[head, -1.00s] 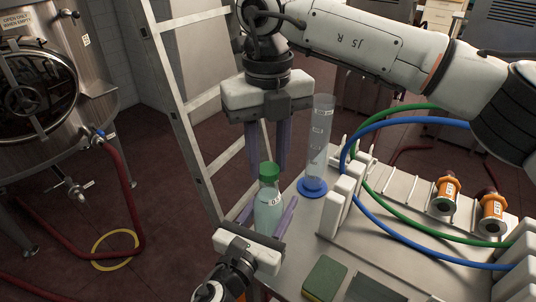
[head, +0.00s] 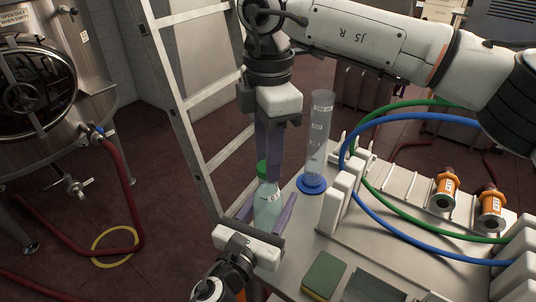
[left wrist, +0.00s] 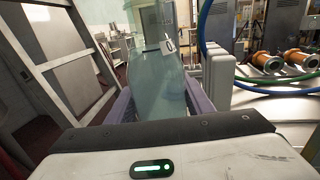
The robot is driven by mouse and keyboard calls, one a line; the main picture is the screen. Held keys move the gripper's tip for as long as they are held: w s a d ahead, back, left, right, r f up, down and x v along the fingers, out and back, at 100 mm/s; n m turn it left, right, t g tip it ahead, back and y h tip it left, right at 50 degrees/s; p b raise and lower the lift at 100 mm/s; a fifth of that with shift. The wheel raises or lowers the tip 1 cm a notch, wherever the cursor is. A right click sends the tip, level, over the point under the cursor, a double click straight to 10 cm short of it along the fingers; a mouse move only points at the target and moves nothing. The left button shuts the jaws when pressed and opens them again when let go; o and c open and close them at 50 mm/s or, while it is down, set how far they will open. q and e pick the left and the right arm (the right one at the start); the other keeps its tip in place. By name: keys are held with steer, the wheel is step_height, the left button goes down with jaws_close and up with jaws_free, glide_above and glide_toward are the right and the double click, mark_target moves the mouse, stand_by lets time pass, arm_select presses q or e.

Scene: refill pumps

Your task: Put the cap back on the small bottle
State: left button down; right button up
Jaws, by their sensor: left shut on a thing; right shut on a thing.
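The small bottle (head: 268,208) is clear with pale green contents and a white tag. It stands upright between the fingers of my left gripper (head: 264,212), which is shut on it; the left wrist view also shows the bottle (left wrist: 158,88) between the purple fingers. The green cap (head: 262,169) sits at the top of the bottle, partly hidden by my right gripper (head: 269,170). My right gripper points down from above and is shut on the cap. Whether the cap's thread is engaged cannot be told.
A tall measuring cylinder (head: 317,140) with a blue base stands close to the right of the bottle. Blue and green hoses (head: 400,242) arch over the bench (head: 309,248). A green and yellow sponge (head: 323,276) lies at the front. A ladder (head: 190,130) stands behind.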

steer(key=m, duration=0.7)
steer(key=shift+m, duration=0.4)
steer(key=o, duration=1)
steer(key=shift+r, duration=2.25)
